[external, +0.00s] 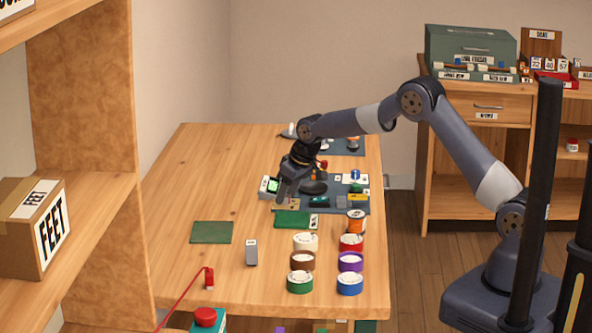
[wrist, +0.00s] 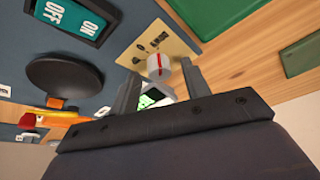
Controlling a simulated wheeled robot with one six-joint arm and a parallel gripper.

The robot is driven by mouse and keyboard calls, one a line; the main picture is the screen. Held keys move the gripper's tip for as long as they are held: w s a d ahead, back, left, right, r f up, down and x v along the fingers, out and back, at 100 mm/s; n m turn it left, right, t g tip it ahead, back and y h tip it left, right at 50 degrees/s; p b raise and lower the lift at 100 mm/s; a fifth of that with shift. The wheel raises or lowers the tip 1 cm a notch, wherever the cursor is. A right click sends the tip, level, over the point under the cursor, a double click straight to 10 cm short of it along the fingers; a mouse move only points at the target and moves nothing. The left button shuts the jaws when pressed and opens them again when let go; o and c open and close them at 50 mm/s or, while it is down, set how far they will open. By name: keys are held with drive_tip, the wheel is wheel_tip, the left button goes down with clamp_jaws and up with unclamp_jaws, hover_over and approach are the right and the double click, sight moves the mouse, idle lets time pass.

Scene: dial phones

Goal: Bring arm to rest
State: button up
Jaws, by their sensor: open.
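My gripper (external: 284,195) is low over the dark blue board (external: 362,207) on the wooden table, with my arm reaching out from the right. In the wrist view my gripper (wrist: 160,69) has its two grey fingers spread apart. A white knob with a red line (wrist: 158,64) shows between the fingertips, in front of a tan plate with dark markings (wrist: 143,48). I cannot tell whether either finger touches the knob. A small device with a green screen (external: 270,185) is just left of my gripper; a green screen (wrist: 150,99) also shows between the fingers.
A teal OFF/ON switch (wrist: 72,17) and a black round disc (wrist: 68,84) are close by on the board. Several coloured tape rolls (external: 300,281), a grey block (external: 251,252) and a green mat (external: 211,232) lie on the table. The table's left part is clear.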

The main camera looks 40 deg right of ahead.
drive_tip(key=shift+n+y, duration=0.5)
drive_tip(key=shift+n, duration=0.9)
drive_tip(key=w+v, duration=0.1)
drive_tip(key=v, duration=1)
drive_tip(key=w+d+f+n+g+h+p, duration=0.1)
drive_tip(key=w+d+n+g+h+p, duration=0.1)
drive_tip(key=d, duration=0.4)
drive_tip(key=shift+w+d+f+n+p, duration=0.2)
drive_tip(key=shift+w+n+p, duration=0.3)
drive_tip(key=shift+w, duration=0.2)
drive_tip(key=shift+o, duration=0.2)
